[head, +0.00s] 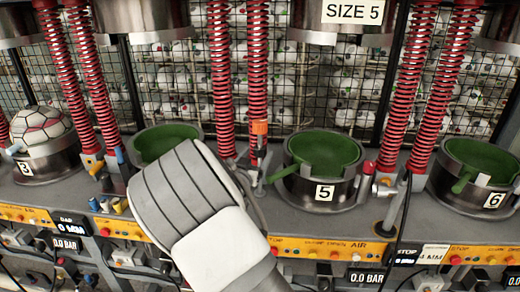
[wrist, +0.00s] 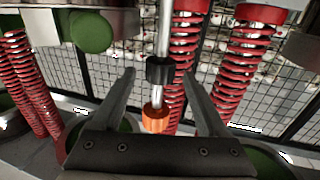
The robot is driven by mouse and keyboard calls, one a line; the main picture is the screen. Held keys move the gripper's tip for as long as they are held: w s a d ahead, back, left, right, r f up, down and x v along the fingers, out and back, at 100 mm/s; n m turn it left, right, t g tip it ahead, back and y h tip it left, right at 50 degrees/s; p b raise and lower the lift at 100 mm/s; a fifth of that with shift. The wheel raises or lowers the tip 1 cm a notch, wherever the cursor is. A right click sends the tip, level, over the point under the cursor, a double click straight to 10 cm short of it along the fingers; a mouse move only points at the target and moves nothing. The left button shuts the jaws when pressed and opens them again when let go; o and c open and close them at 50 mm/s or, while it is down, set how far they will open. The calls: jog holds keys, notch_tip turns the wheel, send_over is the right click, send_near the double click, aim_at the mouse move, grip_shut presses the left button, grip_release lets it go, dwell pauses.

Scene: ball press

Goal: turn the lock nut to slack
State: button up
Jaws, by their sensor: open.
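In the wrist view a shiny vertical rod (wrist: 163,30) carries a black ribbed collar (wrist: 160,75) and, below it in the picture, an orange nut-like piece (wrist: 155,119). I cannot tell for certain which is the lock nut. My gripper (wrist: 158,71) is open, one finger on each side of the rod, with visible gaps to the collar. Depth between fingers and collar is unclear.
Red springs (head: 222,80) stand close around the rod. The green-lined size 5 cup (head: 325,190) is to the right, the size 6 cup (head: 485,200) further right. A wire cage (head: 335,80) with balls is behind. The front panel (head: 330,249) has buttons and hoses.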

aim_at(258, 153)
jog(key=shift+x, duration=1.65)
grip_shut()
